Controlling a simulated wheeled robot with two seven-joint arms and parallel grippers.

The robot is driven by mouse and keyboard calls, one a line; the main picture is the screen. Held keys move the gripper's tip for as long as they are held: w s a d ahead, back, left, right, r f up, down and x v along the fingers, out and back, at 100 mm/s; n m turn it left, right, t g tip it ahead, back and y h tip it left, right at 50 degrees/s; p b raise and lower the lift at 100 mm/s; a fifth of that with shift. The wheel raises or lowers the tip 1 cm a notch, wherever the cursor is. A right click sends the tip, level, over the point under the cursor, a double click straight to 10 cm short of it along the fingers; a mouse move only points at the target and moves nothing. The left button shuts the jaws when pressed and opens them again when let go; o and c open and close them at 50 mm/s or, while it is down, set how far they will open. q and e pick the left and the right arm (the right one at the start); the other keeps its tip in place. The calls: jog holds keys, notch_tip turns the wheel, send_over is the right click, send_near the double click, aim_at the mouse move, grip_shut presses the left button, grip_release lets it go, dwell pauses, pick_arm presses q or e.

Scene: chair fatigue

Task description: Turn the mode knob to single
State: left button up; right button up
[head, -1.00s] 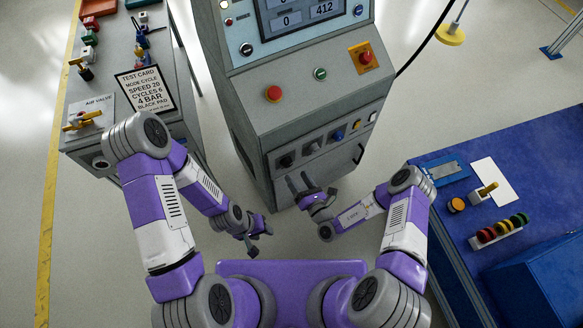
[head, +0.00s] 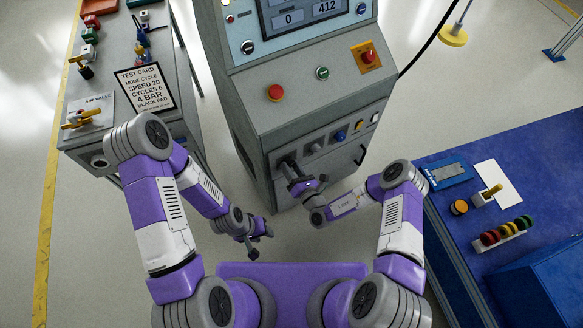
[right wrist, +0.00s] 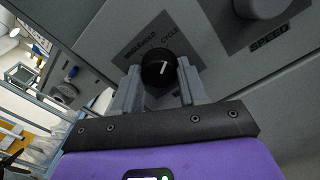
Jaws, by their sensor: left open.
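The mode knob (right wrist: 158,68) is a round black knob with a white pointer line, on the grey panel of the test machine. In the right wrist view its pointer points up and slightly right, roughly toward the CYCLE label; the SINGLE and HOLD lettering is to its upper left. My right gripper (right wrist: 161,82) has one finger on each side of the knob, very close to it. I cannot tell whether both fingers press on it. In the head view the right gripper (head: 290,172) hides the knob. My left gripper (head: 252,246) is open and empty over the floor.
The SPEED knob (right wrist: 259,7) is to the right of the mode knob. A red button (head: 275,92), a green button (head: 322,73) and an emergency stop (head: 367,56) are above. A test card (head: 146,90) stands on the left bench; a blue table (head: 440,205) is at right.

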jog(key=shift+c, duration=1)
jog(key=n+p, duration=0.3)
jog(key=shift+r, duration=0.1)
jog(key=n+p, duration=0.2)
jog(key=n, duration=0.2)
jog(key=shift+p, duration=0.35)
jog(key=n+p, duration=0.2)
jog(key=n, duration=0.2)
jog(key=shift+d+n+p, duration=0.1)
jog(key=shift+n+p, duration=0.2)
jog(key=shift+p, duration=0.1)
jog(key=shift+n+p, duration=1.1)
jog(key=shift+n, duration=1)
